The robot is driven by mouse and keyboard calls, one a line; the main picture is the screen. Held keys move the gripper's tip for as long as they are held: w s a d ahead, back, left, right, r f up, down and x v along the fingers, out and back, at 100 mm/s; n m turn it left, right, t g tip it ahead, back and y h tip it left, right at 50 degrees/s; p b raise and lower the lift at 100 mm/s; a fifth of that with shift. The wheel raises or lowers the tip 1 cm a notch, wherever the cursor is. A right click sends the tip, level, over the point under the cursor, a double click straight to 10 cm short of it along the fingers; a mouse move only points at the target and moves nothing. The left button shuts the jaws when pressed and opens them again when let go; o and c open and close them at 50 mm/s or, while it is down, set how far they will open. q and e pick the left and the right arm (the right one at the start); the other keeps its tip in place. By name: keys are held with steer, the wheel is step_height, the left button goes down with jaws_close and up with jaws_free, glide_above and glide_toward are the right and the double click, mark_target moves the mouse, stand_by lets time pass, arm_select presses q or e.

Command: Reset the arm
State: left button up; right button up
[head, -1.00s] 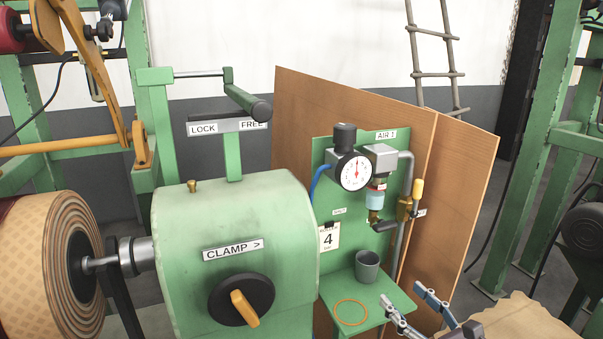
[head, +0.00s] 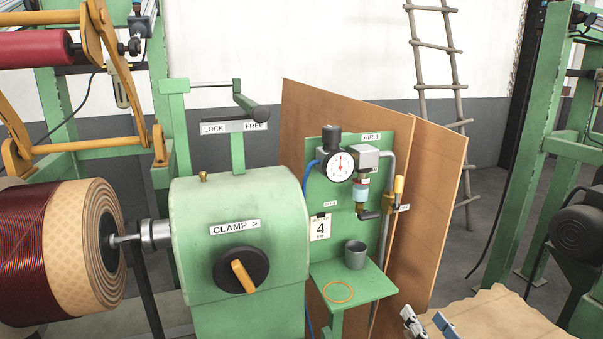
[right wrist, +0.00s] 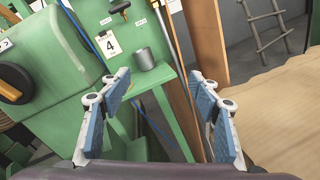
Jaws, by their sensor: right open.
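My right gripper (head: 428,325) shows at the bottom edge of the head view, right of the small green shelf, with only its fingertips in the picture. In the right wrist view its two blue-padded fingers (right wrist: 158,118) stand wide apart with nothing between them. The green shelf (head: 378,287) and the grey cup (head: 355,255) on it lie beyond the fingers and apart from them. My left gripper is in neither view.
A green clamp housing (head: 240,215) with a yellow-handled knob (head: 242,275) stands left of the shelf, beside a copper-wound coil (head: 40,250). Behind are the air panel with its gauge (head: 340,166) and a brown board (head: 432,220). A tan sheet-covered surface (head: 500,320) lies at lower right.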

steer(key=s+d+f+m+g+h, duration=0.2)
steer(key=s+f+m+g+h, duration=0.15)
steer(key=s+f+m, duration=0.5)
steer(key=s+d+f+m+g+h, duration=0.1)
steer(key=s+f+m+g+h, duration=0.3)
steer(key=m, duration=0.8)
steer(key=s+a+f+m+g+y, duration=0.25)
steer(key=s+a+f+m, duration=0.2)
steer(key=s, duration=0.45)
steer(key=s+a+f+m+g+y, duration=0.2)
steer(key=s+a+f+m+g, duration=0.3)
steer(key=s, duration=0.3)
step_height(320, 180, down, 28)
steer(key=s+d+r, duration=0.1)
steer(key=s+d, duration=0.1)
steer(key=s, duration=0.1)
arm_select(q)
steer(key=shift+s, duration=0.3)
arm_select(e)
steer(key=s+d+f+g, duration=0.1)
steer(key=s+d+f, duration=0.1)
steer(key=s+f, duration=1.3)
steer(key=shift+s+d+f+m+g, duration=0.15)
steer(key=shift+s+d+m+g, duration=0.2)
steer(key=shift+s, duration=0.2)
